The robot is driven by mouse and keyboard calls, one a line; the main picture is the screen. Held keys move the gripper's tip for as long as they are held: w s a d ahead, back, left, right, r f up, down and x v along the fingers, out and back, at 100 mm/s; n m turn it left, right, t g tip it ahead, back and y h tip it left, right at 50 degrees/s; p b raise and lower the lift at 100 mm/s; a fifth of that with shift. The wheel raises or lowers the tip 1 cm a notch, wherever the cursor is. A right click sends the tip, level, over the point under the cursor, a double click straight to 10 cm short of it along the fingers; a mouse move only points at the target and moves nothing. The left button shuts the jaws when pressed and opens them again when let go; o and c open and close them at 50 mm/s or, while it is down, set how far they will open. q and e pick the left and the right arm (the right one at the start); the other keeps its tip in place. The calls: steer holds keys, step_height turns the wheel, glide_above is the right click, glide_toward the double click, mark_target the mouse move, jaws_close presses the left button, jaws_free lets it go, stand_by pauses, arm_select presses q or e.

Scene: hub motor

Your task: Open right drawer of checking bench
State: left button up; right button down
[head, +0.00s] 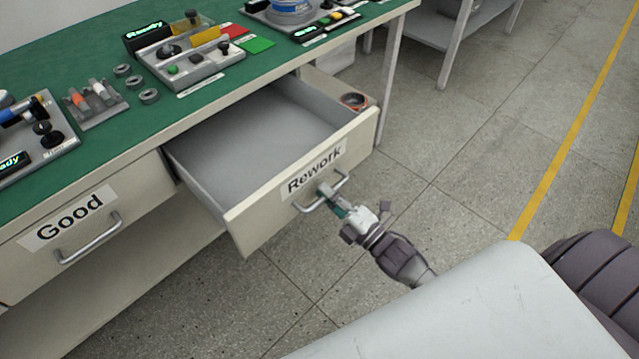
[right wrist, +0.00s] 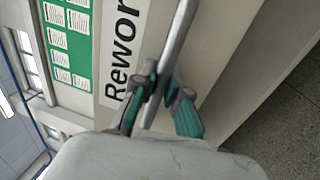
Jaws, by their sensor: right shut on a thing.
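The right drawer (head: 250,150), labelled "Rework", is pulled well out of the checking bench (head: 110,62), and its grey inside looks empty. Its front panel (head: 262,216) carries a metal bar handle (head: 341,184). My right gripper (head: 328,194) is shut on this handle from the front. In the right wrist view the teal fingers of the gripper (right wrist: 160,100) sit on both sides of the handle bar (right wrist: 178,40), beside the "Rework" label (right wrist: 122,45). My left gripper is not in view.
The left drawer (head: 85,228), labelled "Good", is shut. The green bench top holds fixtures (head: 190,60), rings (head: 149,96) and a motor part (head: 291,10). A reddish round item (head: 354,100) is by the open drawer's far right corner. Floor in front is clear.

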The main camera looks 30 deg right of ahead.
steer(key=shift+s, duration=0.25)
steer(key=c, duration=1.2)
jaws_free()
steer(key=shift+d, duration=0.1)
steer(key=v, duration=1.2)
